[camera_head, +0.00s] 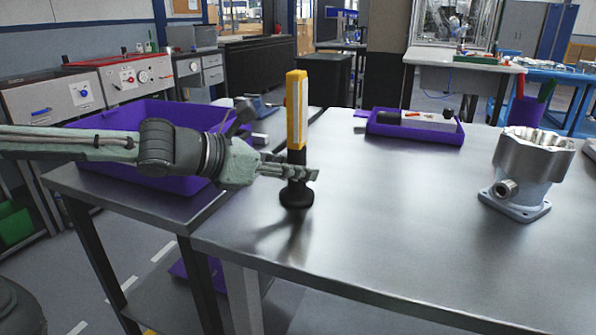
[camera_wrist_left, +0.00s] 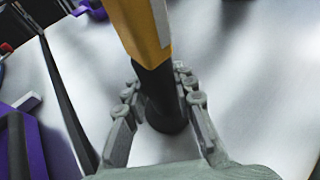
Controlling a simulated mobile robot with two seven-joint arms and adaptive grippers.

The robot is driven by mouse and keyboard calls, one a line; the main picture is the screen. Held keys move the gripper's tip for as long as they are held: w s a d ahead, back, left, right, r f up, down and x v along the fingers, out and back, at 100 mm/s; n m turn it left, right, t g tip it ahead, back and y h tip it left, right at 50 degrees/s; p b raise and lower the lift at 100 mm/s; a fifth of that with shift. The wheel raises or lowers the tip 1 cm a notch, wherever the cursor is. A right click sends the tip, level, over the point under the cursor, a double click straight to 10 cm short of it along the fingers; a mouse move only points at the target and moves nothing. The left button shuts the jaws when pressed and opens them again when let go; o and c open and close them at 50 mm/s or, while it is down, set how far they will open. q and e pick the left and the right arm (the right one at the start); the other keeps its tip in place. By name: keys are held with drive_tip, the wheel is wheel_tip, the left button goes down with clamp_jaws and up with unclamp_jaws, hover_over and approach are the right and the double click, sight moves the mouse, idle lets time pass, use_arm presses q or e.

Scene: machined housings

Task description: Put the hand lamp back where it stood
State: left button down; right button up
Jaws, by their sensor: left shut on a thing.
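The hand lamp (camera_head: 297,110) is upright, with a yellow body, a pale light strip and a black lower part ending in a wide black foot. It is at the left part of the metal table (camera_head: 400,230). My left gripper (camera_head: 300,172) comes in from the left and is shut on the lamp's black lower part, just above the foot. In the left wrist view the lamp (camera_wrist_left: 140,30) rises between the two grey fingers (camera_wrist_left: 160,90). The foot is at or very close to the tabletop; I cannot tell if it touches. My right gripper is not in view.
A machined housing (camera_head: 530,170) stands at the right of the table. A shallow purple tray (camera_head: 412,131) holding a pale item lies at the back. A large purple bin (camera_head: 100,118) is on the left, under my left arm. The table's middle and front are clear.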

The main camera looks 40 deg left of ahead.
use_arm(q)
drive_tip(key=shift+f, duration=0.15)
drive_tip(key=c, duration=1.3)
unclamp_jaws()
drive_tip(key=shift+o, duration=0.2)
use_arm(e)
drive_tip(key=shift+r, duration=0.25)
use_arm(q)
drive_tip(key=shift+r, duration=0.2)
drive_tip(key=shift+s+a+r, duration=0.1)
drive_tip(key=shift+s+a, duration=0.1)
drive_tip(key=v, duration=1.1)
drive_tip(key=shift+s+p, duration=0.2)
drive_tip(key=shift+p, duration=0.1)
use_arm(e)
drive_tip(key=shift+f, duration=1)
